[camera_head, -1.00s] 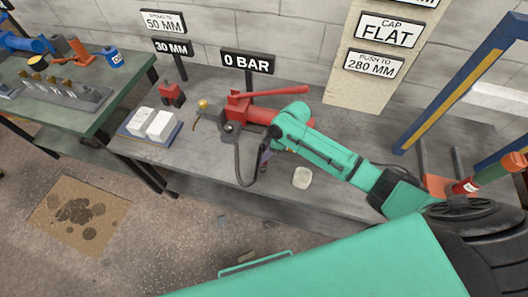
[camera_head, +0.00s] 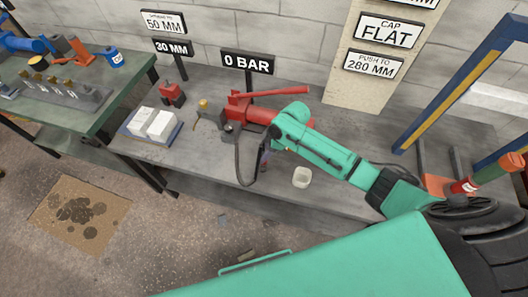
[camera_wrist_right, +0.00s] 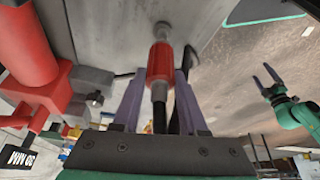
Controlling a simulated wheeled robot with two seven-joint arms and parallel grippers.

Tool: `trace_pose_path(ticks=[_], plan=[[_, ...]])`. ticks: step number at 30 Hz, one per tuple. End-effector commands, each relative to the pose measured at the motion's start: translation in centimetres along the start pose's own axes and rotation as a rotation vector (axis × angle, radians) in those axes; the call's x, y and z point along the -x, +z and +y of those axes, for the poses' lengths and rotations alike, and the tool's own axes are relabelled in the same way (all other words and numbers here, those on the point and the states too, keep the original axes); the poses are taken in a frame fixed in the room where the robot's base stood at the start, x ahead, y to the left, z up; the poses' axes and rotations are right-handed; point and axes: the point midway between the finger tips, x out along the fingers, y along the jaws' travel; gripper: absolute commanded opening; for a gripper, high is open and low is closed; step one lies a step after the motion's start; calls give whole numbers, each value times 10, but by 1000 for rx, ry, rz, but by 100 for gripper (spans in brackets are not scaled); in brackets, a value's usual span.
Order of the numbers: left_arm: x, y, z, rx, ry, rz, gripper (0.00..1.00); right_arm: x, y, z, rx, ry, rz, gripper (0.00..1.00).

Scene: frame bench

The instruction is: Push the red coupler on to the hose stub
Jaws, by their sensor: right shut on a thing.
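The red coupler (camera_wrist_right: 160,62) is a red sleeve with silver ends, between the purple fingers of my right gripper (camera_wrist_right: 158,80) in the right wrist view. The gripper is shut on it. A black hose (camera_wrist_right: 160,118) runs from its near end. A silver piece (camera_wrist_right: 162,30) shows at its far end; I cannot tell whether this is the hose stub or part of the coupler. My left gripper (camera_wrist_right: 267,76) is open and empty in the wrist view.
A pale cup (camera_head: 302,177) stands on the grey bench (camera_head: 210,160) near the right gripper. White blocks on a blue tray (camera_head: 133,131) and a small red jack (camera_head: 172,94) stand to the left. A blue-yellow frame (camera_head: 460,85) rises at right. The bench's front is mostly clear.

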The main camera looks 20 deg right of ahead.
Motion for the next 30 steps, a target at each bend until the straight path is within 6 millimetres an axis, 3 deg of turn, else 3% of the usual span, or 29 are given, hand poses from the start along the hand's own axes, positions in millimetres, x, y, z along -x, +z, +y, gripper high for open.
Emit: trace_pose_path(ticks=[30], plan=[[-18,2,1,-1,1,0,91,-24,10,0,1,0,0,0]])
